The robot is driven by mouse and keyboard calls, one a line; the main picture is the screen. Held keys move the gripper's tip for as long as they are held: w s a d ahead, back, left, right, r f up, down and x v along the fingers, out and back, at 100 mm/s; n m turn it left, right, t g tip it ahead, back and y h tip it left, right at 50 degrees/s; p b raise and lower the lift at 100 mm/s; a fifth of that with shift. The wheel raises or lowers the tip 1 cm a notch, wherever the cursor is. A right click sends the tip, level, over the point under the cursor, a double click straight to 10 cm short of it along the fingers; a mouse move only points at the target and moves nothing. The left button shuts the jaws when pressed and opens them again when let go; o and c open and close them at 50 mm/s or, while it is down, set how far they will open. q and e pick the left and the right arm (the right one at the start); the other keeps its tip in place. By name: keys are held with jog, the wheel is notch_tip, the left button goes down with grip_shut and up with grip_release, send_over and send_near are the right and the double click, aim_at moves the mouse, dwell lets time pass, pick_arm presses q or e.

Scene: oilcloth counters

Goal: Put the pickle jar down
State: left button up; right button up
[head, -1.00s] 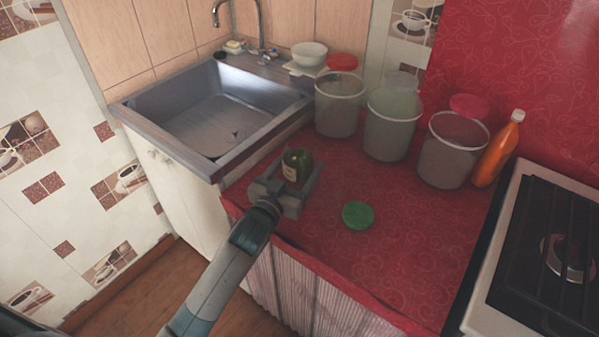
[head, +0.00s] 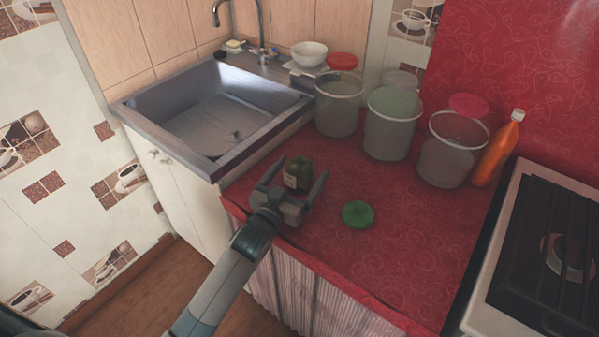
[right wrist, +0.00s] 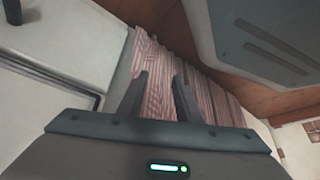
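The pickle jar (head: 298,174), dark green glass with a pale label and no lid on it, stands upright on the red oilcloth counter (head: 400,250), right of the sink. My left gripper (head: 297,169) is open around it, one finger on each side, with gaps visible between fingers and jar. A green lid (head: 358,214) lies on the oilcloth to the right of the jar. My right gripper (right wrist: 158,92) shows only in the right wrist view. Its fingers are apart with nothing between them, in front of a striped curtain (right wrist: 165,60).
The metal sink (head: 215,115) is to the left of the jar. Several translucent buckets (head: 390,125) and an orange bottle (head: 497,150) stand along the back. A stove (head: 550,260) is at the right. The oilcloth right of the lid is clear.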

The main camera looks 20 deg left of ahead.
pick_arm(q)
jog(key=shift+r, duration=0.1)
pick_arm(e)
jog(key=shift+w, duration=0.1)
pick_arm(q)
jog(key=s, duration=0.3)
jog(key=s+a, duration=0.1)
jog(key=s, duration=0.3)
jog(key=s+b, duration=0.1)
jog(key=s, duration=0.2)
jog(key=shift+s+a, duration=0.2)
jog(key=shift+a, duration=0.1)
jog(key=shift+s+a, duration=0.1)
jog(key=shift+s, duration=0.6)
pick_arm(e)
jog(key=shift+s+d+f+g, duration=0.2)
jog(key=shift+s+d+f, duration=0.1)
jog(key=shift+s+d, duration=0.15)
jog(key=shift+s+d+f+g, duration=0.25)
jog(key=shift+s+d, duration=0.1)
jog(key=shift+s, duration=0.15)
jog(key=shift+w+r, duration=0.1)
jog(key=shift+w, duration=0.2)
jog(key=shift+w+a, duration=0.1)
jog(key=shift+w, duration=0.1)
